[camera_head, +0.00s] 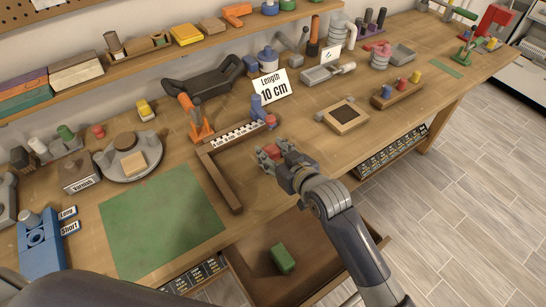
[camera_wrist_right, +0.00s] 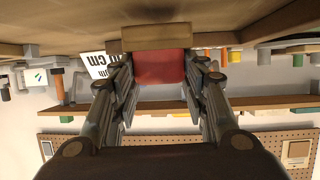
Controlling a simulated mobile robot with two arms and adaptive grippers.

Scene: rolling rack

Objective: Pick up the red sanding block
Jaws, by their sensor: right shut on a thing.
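The red sanding block (camera_head: 271,152) is mostly hidden by my right gripper (camera_head: 276,160) in the head view, near the front edge of the workbench. In the right wrist view the red block (camera_wrist_right: 160,68) sits between the two fingers of my right gripper (camera_wrist_right: 157,82), which is shut on it. A tan wooden strip (camera_wrist_right: 156,38) lies beyond the red face; I cannot tell if it belongs to the block. I cannot tell whether the block touches the bench. My left gripper is out of view.
An L-shaped wooden fence (camera_head: 219,183) with a checkered ruler stands left of the gripper. A "Length 10 cm" card (camera_head: 270,90) is behind. An open drawer below holds a green block (camera_head: 282,258). A wooden tray (camera_head: 346,117) and a green mat (camera_head: 160,225) lie on the bench.

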